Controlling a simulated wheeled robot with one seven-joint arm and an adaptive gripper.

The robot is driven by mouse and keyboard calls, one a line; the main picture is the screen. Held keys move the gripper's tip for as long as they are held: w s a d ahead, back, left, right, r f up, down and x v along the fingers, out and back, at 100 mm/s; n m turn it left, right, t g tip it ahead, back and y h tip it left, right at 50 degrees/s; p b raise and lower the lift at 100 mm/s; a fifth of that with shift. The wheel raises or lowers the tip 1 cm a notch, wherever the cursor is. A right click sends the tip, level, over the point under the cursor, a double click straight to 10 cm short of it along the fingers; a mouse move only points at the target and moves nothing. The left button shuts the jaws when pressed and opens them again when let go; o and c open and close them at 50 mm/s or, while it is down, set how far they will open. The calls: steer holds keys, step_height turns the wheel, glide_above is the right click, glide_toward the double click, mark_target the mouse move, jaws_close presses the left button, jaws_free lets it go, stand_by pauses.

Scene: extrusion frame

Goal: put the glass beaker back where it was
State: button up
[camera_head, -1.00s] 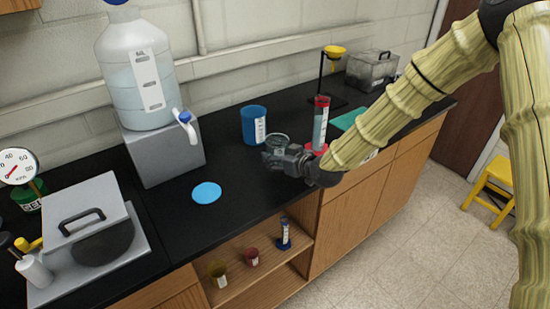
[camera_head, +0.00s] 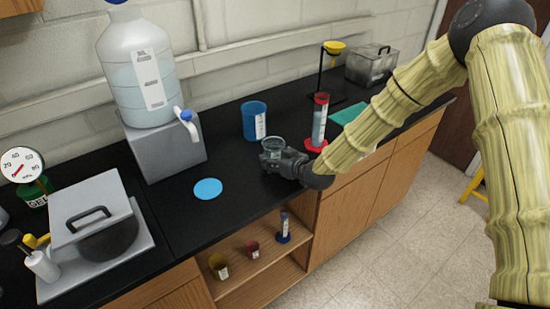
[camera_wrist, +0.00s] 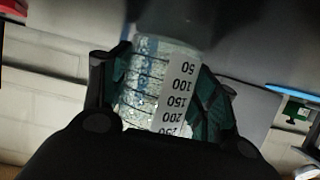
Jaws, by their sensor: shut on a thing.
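The glass beaker is clear, with a white scale label. It shows in the head view (camera_head: 272,144), over the black counter, and large in the wrist view (camera_wrist: 148,85). My gripper (camera_head: 272,158) is shut on it, one finger on each side of the glass in the wrist view (camera_wrist: 160,95). The lower part of the beaker is hidden by the fingers in the head view. I cannot tell whether its base touches the counter. A flat blue disc (camera_head: 208,189) lies on the counter to the left of my gripper.
A blue cup (camera_head: 254,121) stands behind the beaker. A red-capped cylinder (camera_head: 319,120) stands close to the right. A large jug (camera_head: 139,70) on a grey block (camera_head: 165,150) is to the left. Open shelves (camera_head: 250,275) with small containers are below the counter front.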

steer(key=shift+f, duration=0.1)
steer(key=o, duration=1.1)
steer(key=shift+c, duration=0.2)
steer(key=shift+s+d, duration=0.1)
steer(key=b+v, duration=0.3)
steer(key=v, duration=0.9)
steer(key=shift+b, duration=0.4)
